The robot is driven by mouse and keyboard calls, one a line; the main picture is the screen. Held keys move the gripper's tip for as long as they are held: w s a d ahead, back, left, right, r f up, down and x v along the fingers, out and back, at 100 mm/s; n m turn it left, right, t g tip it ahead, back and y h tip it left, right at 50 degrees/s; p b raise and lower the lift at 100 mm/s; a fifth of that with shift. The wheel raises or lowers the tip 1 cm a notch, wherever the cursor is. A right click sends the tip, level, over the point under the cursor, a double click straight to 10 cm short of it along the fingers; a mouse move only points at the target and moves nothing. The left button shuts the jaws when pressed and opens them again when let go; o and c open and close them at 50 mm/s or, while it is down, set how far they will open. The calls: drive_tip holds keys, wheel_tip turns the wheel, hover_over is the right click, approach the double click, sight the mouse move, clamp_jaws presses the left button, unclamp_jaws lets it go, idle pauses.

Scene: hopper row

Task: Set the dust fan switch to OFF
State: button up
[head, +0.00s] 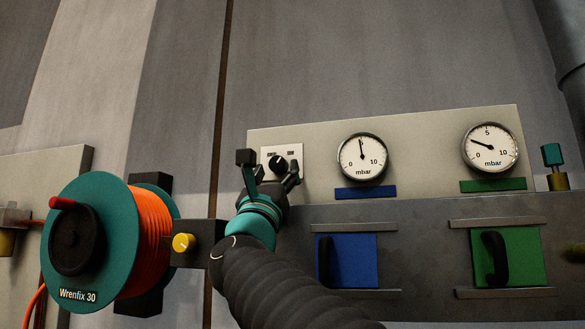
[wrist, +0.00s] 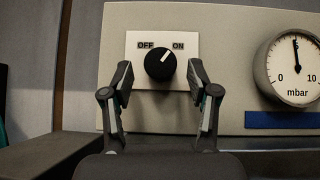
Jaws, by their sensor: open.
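The dust fan switch is a round black knob (wrist: 160,65) on a white plate (wrist: 138,42) marked OFF at left and ON at right. Its white pointer line tilts up and to the right, toward ON. In the head view the knob (head: 278,164) shows just above my gripper. My gripper (wrist: 163,78) is open, with one finger on each side of the knob and a gap on both sides in the wrist view. I cannot tell how far the fingertips are from the plate. Nothing is between the fingers except the knob seen beyond them.
Two mbar gauges (head: 362,158) (head: 490,147) sit right of the switch, above blue and green labels. Below are a blue slide gate (head: 355,262) and a green one (head: 520,257) with black handles. A teal reel (head: 92,240) of orange hose stands at left.

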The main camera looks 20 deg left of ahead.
drive_tip(key=shift+w+r, duration=0.15)
drive_tip(key=shift+w, duration=0.05)
clamp_jaws()
